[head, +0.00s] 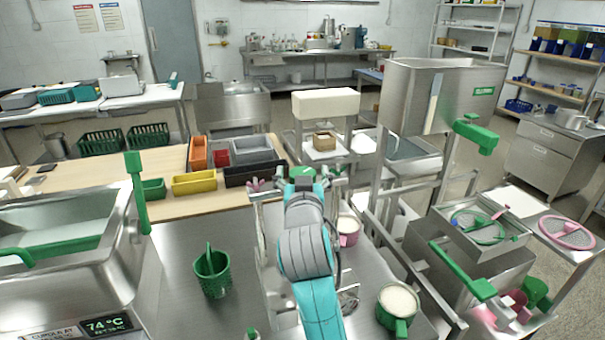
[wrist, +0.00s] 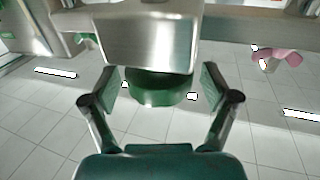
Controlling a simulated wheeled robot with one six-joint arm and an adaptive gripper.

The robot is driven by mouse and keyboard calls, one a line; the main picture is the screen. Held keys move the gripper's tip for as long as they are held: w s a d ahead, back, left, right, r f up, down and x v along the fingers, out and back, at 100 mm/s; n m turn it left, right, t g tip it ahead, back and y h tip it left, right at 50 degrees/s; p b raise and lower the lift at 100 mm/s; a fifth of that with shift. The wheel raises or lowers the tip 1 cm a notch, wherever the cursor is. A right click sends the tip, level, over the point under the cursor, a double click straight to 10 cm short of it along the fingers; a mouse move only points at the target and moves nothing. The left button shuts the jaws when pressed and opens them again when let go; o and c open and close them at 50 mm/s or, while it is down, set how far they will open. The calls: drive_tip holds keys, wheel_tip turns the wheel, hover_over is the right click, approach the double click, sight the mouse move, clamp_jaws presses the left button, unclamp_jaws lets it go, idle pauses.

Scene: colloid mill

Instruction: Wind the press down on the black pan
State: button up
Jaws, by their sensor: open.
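My gripper (head: 305,181) is at the top of a metal frame (head: 262,232) that looks like the press, mostly hidden behind my arm. In the wrist view my gripper (wrist: 161,88) is open, with one finger on each side of a green round part (wrist: 160,90) under a metal block (wrist: 150,40). Gaps show between the fingers and the green part. A pink knob-like part (wrist: 278,57) is at the upper right of the wrist view; a similar pink part (head: 258,185) shows left of my gripper in the head view. I cannot identify the black pan for certain.
A green perforated cup (head: 212,275) stands on the steel table left of my arm. A green mug (head: 397,305) with pale contents and a pink mug (head: 348,230) stand to the right. Colored bins, including a black one (head: 255,173), sit on the wooden table behind.

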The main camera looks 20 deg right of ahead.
drive_tip(key=c, duration=1.2)
drive_tip(key=shift+m+h, duration=0.3)
drive_tip(key=shift+h, duration=0.2)
drive_tip(key=m+g+h, duration=0.1)
drive_tip(key=m+h, duration=0.1)
drive_tip(key=m+g+h, duration=0.2)
drive_tip(key=h, duration=0.1)
drive_tip(key=shift+w+a+g+h, duration=0.1)
drive_tip(key=shift+g+h, duration=0.2)
drive_tip(key=m+g+h, duration=0.2)
drive_tip(key=m+g, duration=0.1)
drive_tip(key=m+g+h, duration=0.2)
drive_tip(key=g+h, duration=0.1)
drive_tip(key=g, duration=0.1)
drive_tip(key=shift+m, duration=0.4)
drive_tip(key=shift+g, duration=0.4)
